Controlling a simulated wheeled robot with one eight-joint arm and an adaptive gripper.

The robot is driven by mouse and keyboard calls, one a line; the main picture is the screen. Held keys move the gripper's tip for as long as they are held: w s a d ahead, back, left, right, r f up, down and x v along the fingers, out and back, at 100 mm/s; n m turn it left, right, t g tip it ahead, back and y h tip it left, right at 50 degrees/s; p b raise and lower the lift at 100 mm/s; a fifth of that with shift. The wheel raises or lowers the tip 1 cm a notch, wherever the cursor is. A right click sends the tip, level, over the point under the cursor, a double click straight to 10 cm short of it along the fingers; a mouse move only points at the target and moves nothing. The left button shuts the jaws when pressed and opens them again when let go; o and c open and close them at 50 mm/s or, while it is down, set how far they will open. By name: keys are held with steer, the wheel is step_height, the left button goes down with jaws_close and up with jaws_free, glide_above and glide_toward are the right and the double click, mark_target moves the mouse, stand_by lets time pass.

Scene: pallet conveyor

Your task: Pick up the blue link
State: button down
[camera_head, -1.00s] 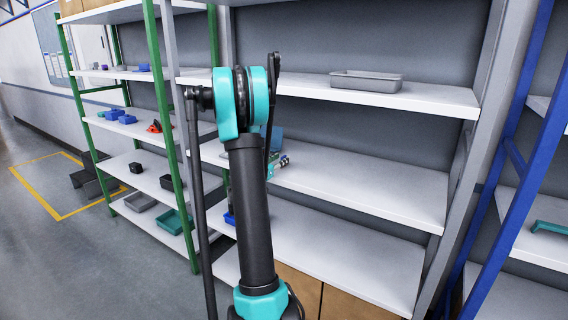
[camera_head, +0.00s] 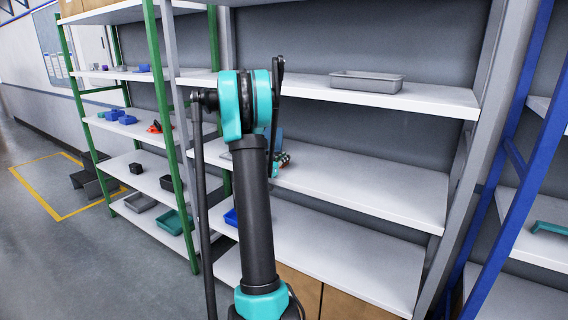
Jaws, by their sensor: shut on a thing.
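I cannot pick out the blue link for certain. A blue object (camera_head: 231,217) on the lower shelf, left of my arm, is partly covered by the arm and looks like a bin.
A grey tray (camera_head: 367,81) stands on the upper shelf. The middle shelf (camera_head: 370,185) is bare to the right. The left rack holds small blue items (camera_head: 125,118), an orange item (camera_head: 158,127) and a teal bin (camera_head: 174,221). A blue rack post (camera_head: 512,170) stands at the right.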

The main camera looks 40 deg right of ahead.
step_height(320, 180, up, 20)
stand_by(0.7)
stand_by(0.5)
